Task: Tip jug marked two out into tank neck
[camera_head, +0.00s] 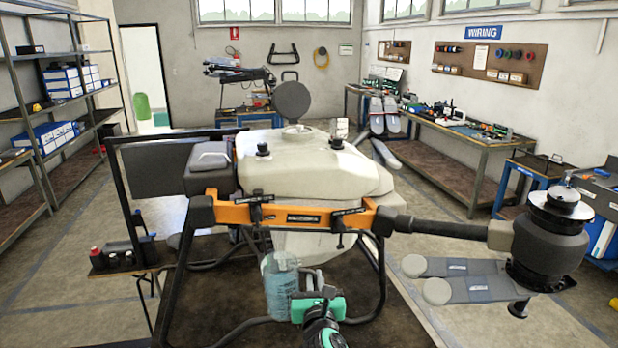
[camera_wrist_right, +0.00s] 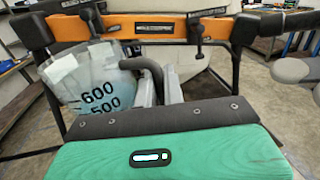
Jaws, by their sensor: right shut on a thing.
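A clear jug (camera_head: 280,290) with bluish liquid stands about upright in front of the drone, below its orange frame bar. It shows in the right wrist view (camera_wrist_right: 88,78) with the marks 600 and 500; I cannot see a mark two. My right gripper (camera_head: 308,284) is shut on the jug's dark handle, right of its body, and its grey fingers also show in the right wrist view (camera_wrist_right: 158,90). The tank neck (camera_head: 297,130) is on top of the cream tank (camera_head: 310,165), above and behind the jug. A round dark lid (camera_head: 291,101) stands up behind the neck. My left gripper is not in view.
The orange bar (camera_head: 230,214) and dark drone legs (camera_head: 172,270) lie close around the jug. A rotor arm (camera_head: 440,228) with a motor reaches right. A small shelf with bottles (camera_head: 97,259) is at left. The space above the tank is clear except for the lid.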

